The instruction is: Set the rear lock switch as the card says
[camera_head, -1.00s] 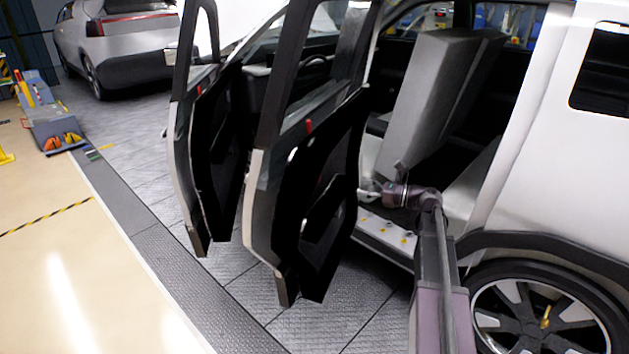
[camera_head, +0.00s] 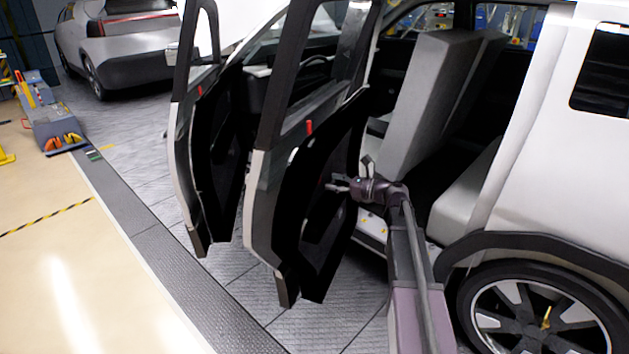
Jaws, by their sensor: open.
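The rear door (camera_head: 262,205) of the white car stands open, its dark inner panel facing right. A small red tab (camera_head: 309,127) sits on the upper part of this door; I cannot tell if it is the lock switch or how it is set. My gripper (camera_head: 332,183) is open and empty in front of the inner panel, below and slightly right of the red tab. I cannot tell whether it touches the panel. No card can be made out.
The front door (camera_head: 192,200) also stands open, left of the rear one. The door sill (camera_head: 372,226), rear seat (camera_head: 465,200) and rear wheel (camera_head: 540,315) lie to the right. The floor left of the doors is clear.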

